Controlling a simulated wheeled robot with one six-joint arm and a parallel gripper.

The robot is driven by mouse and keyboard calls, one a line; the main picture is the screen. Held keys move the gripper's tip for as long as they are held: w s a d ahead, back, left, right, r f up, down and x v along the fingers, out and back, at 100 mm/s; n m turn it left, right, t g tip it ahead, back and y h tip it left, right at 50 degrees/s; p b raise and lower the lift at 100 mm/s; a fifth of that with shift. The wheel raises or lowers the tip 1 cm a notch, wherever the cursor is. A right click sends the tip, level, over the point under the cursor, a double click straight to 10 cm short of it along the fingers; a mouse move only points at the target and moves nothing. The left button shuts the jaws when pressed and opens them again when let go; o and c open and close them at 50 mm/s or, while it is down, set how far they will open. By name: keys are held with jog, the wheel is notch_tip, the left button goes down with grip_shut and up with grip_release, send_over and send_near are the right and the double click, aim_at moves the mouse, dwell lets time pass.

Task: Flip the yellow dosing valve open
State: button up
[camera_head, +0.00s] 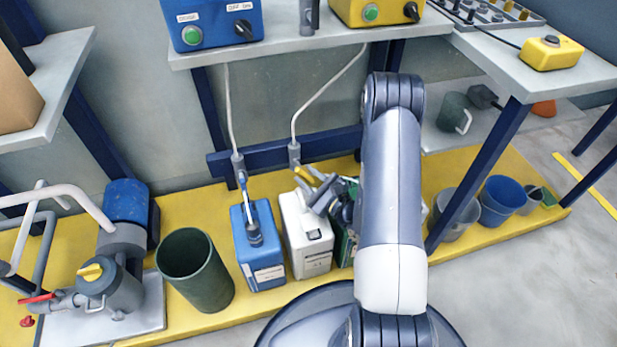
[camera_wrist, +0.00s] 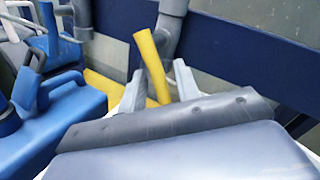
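The yellow dosing valve lever (camera_head: 304,174) hangs at the lower end of a grey pipe fitting (camera_head: 294,155), above the white canister (camera_head: 306,234). In the wrist view the yellow lever (camera_wrist: 152,66) slants down from the grey pipe (camera_wrist: 171,25), its lower end between the fingers of my gripper (camera_wrist: 161,82). The fingers are apart, one on each side of the lever, with a visible gap on the right. Contact on the left is unclear. In the head view my gripper (camera_head: 312,181) is small and partly merges with the lever.
A dark blue rail (camera_head: 265,158) runs behind the pipes. A green canister (camera_head: 344,247) stands partly behind my arm. The shelf (camera_head: 300,43) overhangs above.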

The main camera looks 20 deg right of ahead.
grip_shut()
jog(key=shift+f, duration=0.1)
jog(key=shift+a+f+m+b, duration=0.25)
jog(key=shift+f+m+b, duration=0.1)
jog(key=shift+m+b, duration=0.45)
jog(key=shift+a+r+m+t+b, duration=0.1)
jog(key=shift+a+m+t+b, duration=0.1)
jog(key=shift+m+t+b, duration=0.35)
jog(key=shift+a+m+t+b, duration=0.2)
jog(key=shift+m+t, duration=0.05)
jog(key=shift+m, duration=0.5)
jog(key=shift+o, duration=0.6)
grip_release()
